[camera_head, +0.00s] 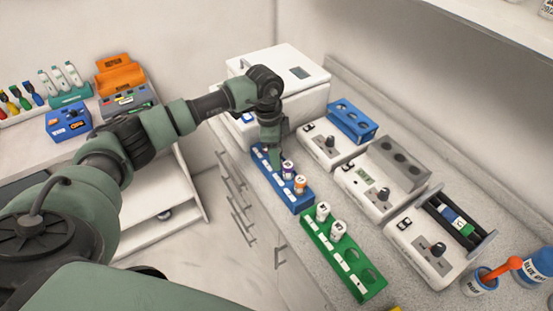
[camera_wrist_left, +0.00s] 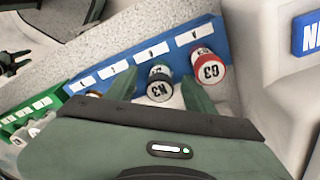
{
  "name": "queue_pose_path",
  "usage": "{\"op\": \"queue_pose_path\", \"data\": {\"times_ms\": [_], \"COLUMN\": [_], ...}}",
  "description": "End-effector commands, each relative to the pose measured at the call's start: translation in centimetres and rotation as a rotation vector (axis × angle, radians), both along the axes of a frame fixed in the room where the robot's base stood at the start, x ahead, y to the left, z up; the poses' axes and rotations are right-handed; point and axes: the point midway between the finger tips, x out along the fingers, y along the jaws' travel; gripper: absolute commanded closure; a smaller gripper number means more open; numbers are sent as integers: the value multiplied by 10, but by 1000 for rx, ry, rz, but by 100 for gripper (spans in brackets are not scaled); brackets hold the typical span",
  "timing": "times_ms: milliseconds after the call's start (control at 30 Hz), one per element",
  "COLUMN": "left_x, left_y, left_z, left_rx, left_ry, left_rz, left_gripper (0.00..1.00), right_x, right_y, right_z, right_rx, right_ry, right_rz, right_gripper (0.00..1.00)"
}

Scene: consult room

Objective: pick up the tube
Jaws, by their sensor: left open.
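The blue rack (camera_head: 300,203) stands on the counter in the head view, holding a purple-banded tube (camera_head: 288,169) and an orange-banded tube (camera_head: 300,184). My left gripper (camera_head: 274,157) points down over the rack's far part. In the left wrist view, its open fingers (camera_wrist_left: 159,92) stand on either side of a dark-capped tube (camera_wrist_left: 159,83), which sits upright in the blue rack (camera_wrist_left: 130,66). A red-capped tube (camera_wrist_left: 207,68) stands just right of the right finger. I cannot tell whether the fingers touch the tube.
A green rack (camera_head: 345,264) with two white-capped tubes stands nearer. Several white devices (camera_head: 378,190) line the counter to the right. A white box-shaped machine (camera_head: 300,75) stands beyond the arm. Orange and blue holders sit on the left bench.

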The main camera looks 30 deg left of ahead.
Motion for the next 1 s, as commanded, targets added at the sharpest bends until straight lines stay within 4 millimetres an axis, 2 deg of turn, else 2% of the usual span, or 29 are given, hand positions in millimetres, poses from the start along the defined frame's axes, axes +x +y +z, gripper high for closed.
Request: {"op": "queue_pose_path", "data": {"times_ms": [200,267,400,767,1000], "left_x": [1,0,0,1,2], "left_y": [0,0,-1,-1,-1], "left_z": [-2,-2,-1,1,22], "left_rx": [0,0,0,-1,-1], "left_ry": [-1,-1,-1,-2,-7], "left_rz": [-1,-1,-1,-1,-2], "left_gripper": [47,60,99,100,100], "right_x": [2,3,4,4,4], "right_y": [0,0,0,0,-1], "right_z": [0,0,0,-1,-9], "right_rx": [1,0,0,0,-1], "right_ry": [-3,-4,-5,-6,-6], "right_rz": [0,0,0,0,0], "right_gripper": [64,64,64,64,64]}}
